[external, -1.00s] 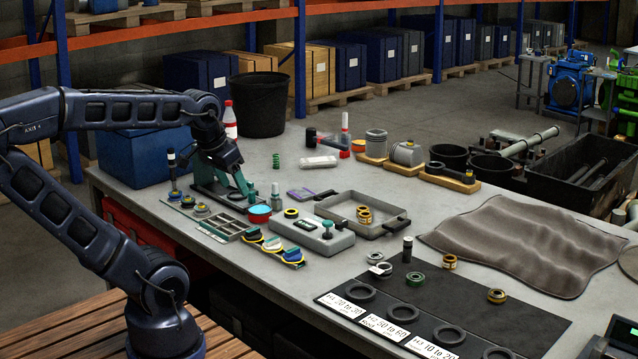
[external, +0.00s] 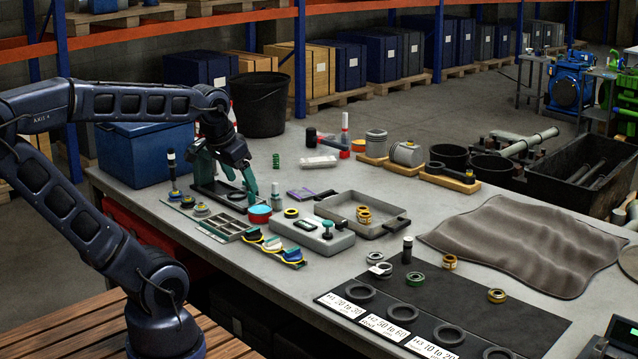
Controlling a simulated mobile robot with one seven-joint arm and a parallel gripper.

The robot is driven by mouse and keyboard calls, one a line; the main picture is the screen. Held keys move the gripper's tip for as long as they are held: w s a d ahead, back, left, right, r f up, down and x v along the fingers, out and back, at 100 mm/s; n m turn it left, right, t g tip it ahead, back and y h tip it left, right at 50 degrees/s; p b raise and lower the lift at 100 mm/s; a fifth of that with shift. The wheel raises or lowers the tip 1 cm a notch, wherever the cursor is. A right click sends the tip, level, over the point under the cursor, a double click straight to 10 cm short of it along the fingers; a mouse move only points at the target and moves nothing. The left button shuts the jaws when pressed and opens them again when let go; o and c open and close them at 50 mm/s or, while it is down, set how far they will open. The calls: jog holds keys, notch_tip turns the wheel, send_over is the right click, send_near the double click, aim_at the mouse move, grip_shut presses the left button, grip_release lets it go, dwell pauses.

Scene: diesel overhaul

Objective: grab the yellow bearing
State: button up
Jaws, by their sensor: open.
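My gripper (external: 228,177) hangs over the left part of the grey workbench with its green fingers spread apart and nothing visible between them. Several yellow or gold rings are in view; I cannot tell for certain which is the yellow bearing. A black-and-yellow ring (external: 291,213) lies on the bench just left of the tray, to the right of and below my gripper. Gold rings (external: 364,215) sit stacked in the grey tray (external: 335,207). A gold ring (external: 449,262) and a yellow ring with a dark centre (external: 497,296) are on the black mat (external: 485,318).
A blue bin (external: 130,155) and a black bucket (external: 258,104) stand behind my arm. A red pot with a blue top (external: 260,214), a row of coloured pads (external: 272,245) and a grey box (external: 310,235) crowd the area right of my gripper. A brown cloth (external: 520,243) covers the right side.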

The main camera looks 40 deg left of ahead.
jog(key=w+d+r+m, duration=0.15)
jog(key=w+d, duration=0.25)
jog(key=w, duration=0.4)
jog(key=w+d+m, duration=0.3)
jog(key=w+d, duration=0.1)
jog(key=w, duration=0.4)
jog(key=m+g+h, duration=0.4)
jog(key=m, duration=0.6)
send_over(498, 293)
jog(key=a, duration=0.3)
notch_tip(498, 293, down, 28)
jog(key=shift+f, duration=0.1)
jog(key=shift+t, duration=0.3)
jog(key=shift+s+d+x, duration=0.1)
jog(key=shift+s+x, duration=0.05)
jog(key=shift+x, duration=1.15)
jog(key=shift+s+d+x, duration=0.1)
jog(key=shift+x, duration=1.2)
jog(key=c, duration=1.2)
jog(key=shift+o, duration=0.2)
